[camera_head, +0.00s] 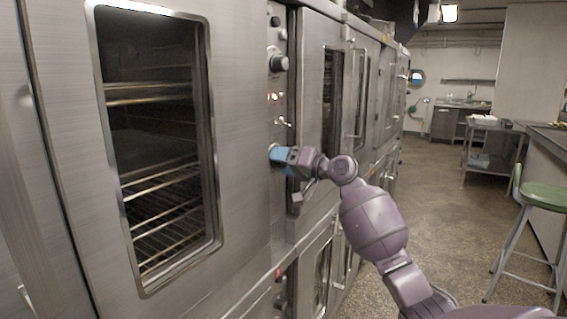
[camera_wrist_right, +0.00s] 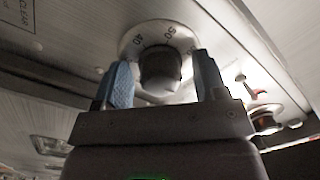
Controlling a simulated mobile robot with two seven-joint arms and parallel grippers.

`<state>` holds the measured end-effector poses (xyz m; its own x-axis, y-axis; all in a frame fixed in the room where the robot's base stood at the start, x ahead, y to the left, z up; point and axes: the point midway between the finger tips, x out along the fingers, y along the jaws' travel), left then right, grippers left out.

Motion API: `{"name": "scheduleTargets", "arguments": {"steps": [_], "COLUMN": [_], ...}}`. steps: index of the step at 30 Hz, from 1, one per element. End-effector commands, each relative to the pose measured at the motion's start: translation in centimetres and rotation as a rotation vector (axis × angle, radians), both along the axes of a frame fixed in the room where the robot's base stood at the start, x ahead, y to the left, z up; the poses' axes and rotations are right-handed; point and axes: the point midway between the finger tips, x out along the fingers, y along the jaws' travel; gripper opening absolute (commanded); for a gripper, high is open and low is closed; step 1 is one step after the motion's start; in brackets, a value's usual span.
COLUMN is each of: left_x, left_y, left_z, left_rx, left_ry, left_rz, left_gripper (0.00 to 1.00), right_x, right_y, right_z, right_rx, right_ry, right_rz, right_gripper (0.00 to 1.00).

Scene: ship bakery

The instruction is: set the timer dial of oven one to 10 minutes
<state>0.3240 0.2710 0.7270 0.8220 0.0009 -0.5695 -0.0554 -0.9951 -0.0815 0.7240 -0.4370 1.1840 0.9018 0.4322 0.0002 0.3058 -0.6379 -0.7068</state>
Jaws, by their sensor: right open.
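The timer dial (camera_wrist_right: 160,70) shows in the right wrist view as a dark round knob on a pale plate printed with minute numbers, only partly readable. My right gripper (camera_wrist_right: 163,80) is open, with one blue-padded finger on each side of the knob. Small gaps seem to show between fingers and knob; contact is hard to tell. In the head view my right gripper (camera_head: 279,156) is at the oven's control panel and hides the dial. I cannot read which number the dial is set to. Oven one (camera_head: 235,110) has a large glass door. My left gripper is not in view.
Above my gripper on the panel are a black knob (camera_head: 279,63), lit indicators (camera_head: 273,97) and a small switch (camera_head: 284,122). More steel ovens (camera_head: 355,80) run along the wall. A green stool (camera_head: 543,195) stands at the right; the aisle floor (camera_head: 440,200) is clear.

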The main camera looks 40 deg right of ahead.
Motion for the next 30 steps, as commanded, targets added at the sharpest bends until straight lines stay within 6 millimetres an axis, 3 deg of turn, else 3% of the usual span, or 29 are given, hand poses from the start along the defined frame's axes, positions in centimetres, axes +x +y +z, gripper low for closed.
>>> {"name": "scheduleTargets", "arguments": {"steps": [4, 12, 23, 30], "left_x": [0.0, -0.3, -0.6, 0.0], "left_y": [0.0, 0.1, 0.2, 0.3], "left_z": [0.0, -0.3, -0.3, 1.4], "left_rx": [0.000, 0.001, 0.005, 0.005], "left_ry": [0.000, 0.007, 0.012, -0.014], "left_rz": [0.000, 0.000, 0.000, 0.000], "left_gripper": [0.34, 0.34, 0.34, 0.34], "right_x": [0.0, 0.0, 0.0, -0.1], "right_y": [0.0, 0.0, 0.0, 0.0], "right_z": [0.0, 0.0, 0.1, 0.5], "right_rx": [0.000, 0.000, 0.006, 0.076], "right_ry": [0.000, 0.000, 0.001, 0.029], "right_rz": [0.000, 0.000, 0.000, 0.000], "right_gripper": [0.62, 0.21, 0.20, 0.20]}}
